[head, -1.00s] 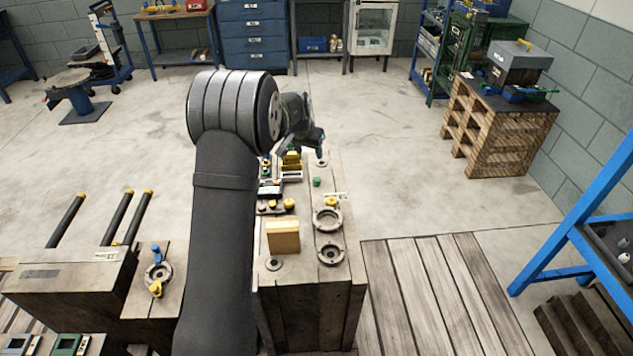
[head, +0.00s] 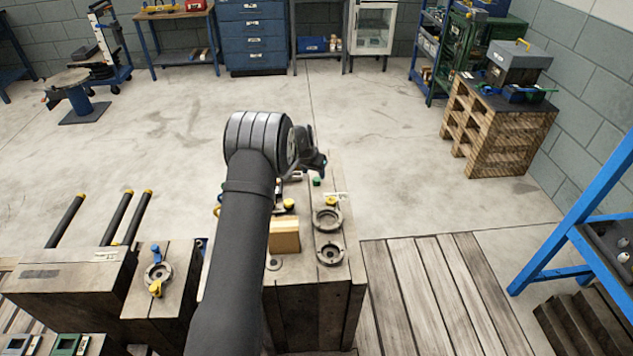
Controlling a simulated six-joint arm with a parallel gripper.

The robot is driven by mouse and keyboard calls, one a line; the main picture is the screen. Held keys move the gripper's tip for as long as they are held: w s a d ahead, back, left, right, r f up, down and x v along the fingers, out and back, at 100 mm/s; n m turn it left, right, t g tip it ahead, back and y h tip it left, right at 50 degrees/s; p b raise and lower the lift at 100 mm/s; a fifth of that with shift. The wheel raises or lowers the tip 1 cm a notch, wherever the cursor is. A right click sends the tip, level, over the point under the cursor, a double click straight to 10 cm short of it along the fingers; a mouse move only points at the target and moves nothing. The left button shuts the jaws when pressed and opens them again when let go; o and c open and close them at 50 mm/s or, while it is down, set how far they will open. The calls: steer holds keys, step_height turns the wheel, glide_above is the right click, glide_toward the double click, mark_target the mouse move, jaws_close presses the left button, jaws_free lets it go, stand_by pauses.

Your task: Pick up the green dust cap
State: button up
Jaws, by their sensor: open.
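The green dust cap (head: 317,182) is a small green piece on the top of the wooden bench (head: 305,205), near its far end. My gripper (head: 319,167) is open and just above and beyond the cap in the picture. Its fingers are small and dark here, and I cannot tell the exact gap to the cap. Nothing shows between the fingers.
A yellow cap (head: 331,201) and two grey flanged rings, one farther (head: 326,219) and one nearer (head: 330,253), stand close by. A tan block (head: 284,236) and another yellow cap (head: 289,204) are to the left. My arm hides the bench's left part.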

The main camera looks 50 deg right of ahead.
mark_target(317, 178)
steer(key=shift+d+x, duration=0.15)
steer(key=shift+x, duration=1.2)
steer(key=shift+d+x, duration=0.15)
steer(key=shift+x, duration=1.15)
steer(key=shift+w+r, duration=0.1)
steer(key=shift+r, duration=0.05)
steer(key=c, duration=1)
